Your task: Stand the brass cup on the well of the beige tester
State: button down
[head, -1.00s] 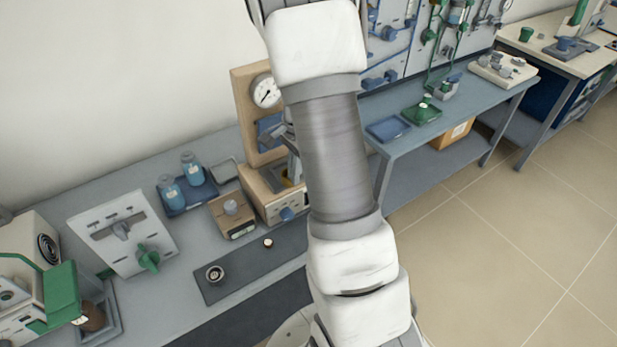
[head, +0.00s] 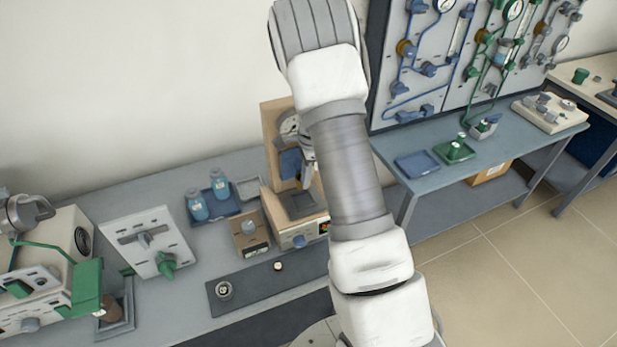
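The beige tester (head: 303,232) stands at the back of the left bench, with a tall back panel, a gauge and a blue front knob. A dark square recess (head: 298,204) shows on its deck; I cannot tell if this is the well. A small round pale-topped piece (head: 277,266) and a dark-rimmed round cup-like piece (head: 224,290) are on the dark mat. Neither is clearly brass at this size. My arm crosses the picture in front of the tester's right side. A grey-white part, perhaps of my wrist, covers some of the gauge. My gripper's fingers cannot be made out.
A small beige box with a grey pot (head: 250,243) stands left of the tester. Blue bottles stand in a blue tray (head: 226,211) behind it. A white panel unit (head: 150,243) and a furnace (head: 50,270) are farther left. The dark mat (head: 250,284) is mostly clear.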

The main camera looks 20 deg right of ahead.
jog(key=shift+f+b, duration=2.4)
jog(key=shift+f, duration=1.1)
jog(key=c, duration=1)
grip_release()
jog(key=r, duration=0.5)
jog(key=d+r, duration=0.1)
jog(key=r, duration=0.5)
jog(key=d+r, duration=0.1)
jog(key=r, duration=0.5)
jog(key=shift+s+r, duration=0.1)
jog(key=shift+r, duration=0.1)
